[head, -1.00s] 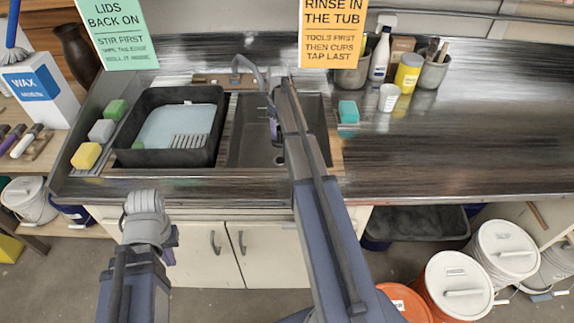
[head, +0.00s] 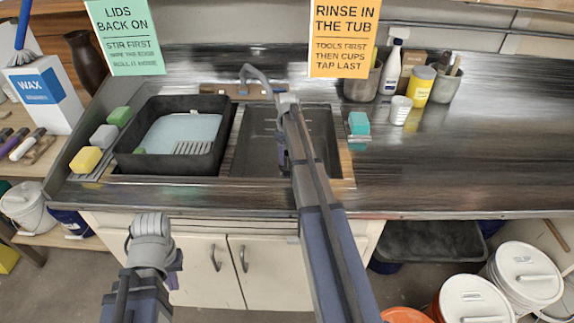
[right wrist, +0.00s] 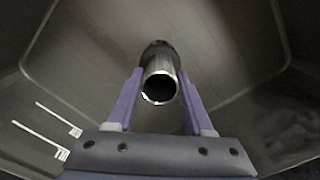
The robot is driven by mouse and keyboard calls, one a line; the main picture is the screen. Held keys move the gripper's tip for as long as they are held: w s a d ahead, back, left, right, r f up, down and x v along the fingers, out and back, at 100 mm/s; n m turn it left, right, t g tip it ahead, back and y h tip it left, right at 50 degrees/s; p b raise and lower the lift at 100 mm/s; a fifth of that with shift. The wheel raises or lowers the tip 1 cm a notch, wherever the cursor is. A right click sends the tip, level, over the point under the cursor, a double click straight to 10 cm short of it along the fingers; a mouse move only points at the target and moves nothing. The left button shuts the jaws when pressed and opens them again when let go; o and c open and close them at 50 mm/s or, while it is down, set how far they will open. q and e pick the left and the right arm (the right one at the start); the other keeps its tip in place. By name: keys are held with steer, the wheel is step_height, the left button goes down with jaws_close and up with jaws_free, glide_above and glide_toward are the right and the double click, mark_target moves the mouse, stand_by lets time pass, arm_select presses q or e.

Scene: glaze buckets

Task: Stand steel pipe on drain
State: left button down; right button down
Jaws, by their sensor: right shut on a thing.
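The steel pipe (right wrist: 159,86) shows in the right wrist view as a shiny tube with its round open end facing the camera. My right gripper (right wrist: 160,92) has its two purple fingers shut on it. A dark ring lies just beyond the pipe; I cannot tell if it is the drain, or whether the pipe touches the basin floor. In the head view my right gripper (head: 282,150) reaches down into the sink basin (head: 318,150), and its arm hides the pipe and the drain. My left gripper (head: 174,272) hangs low in front of the cabinet, its fingers mostly hidden.
A black tub (head: 128,160) stands left of the basin. A curved tap (head: 256,75) rises behind it. Sponges (head: 86,160) lie at the left, and a teal sponge (head: 358,123) lies to the right. The steel counter (head: 470,165) is largely clear at the right.

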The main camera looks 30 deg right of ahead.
mark_target(287, 162)
steer(key=shift+f+b, duration=1.35)
steer(key=shift+f, duration=0.3)
steer(key=shift+f, duration=0.2)
steer(key=shift+c, duration=1.5)
jaws_free()
steer(key=shift+r, duration=0.2)
step_height(287, 162, up, 12)
steer(key=p, duration=1.2)
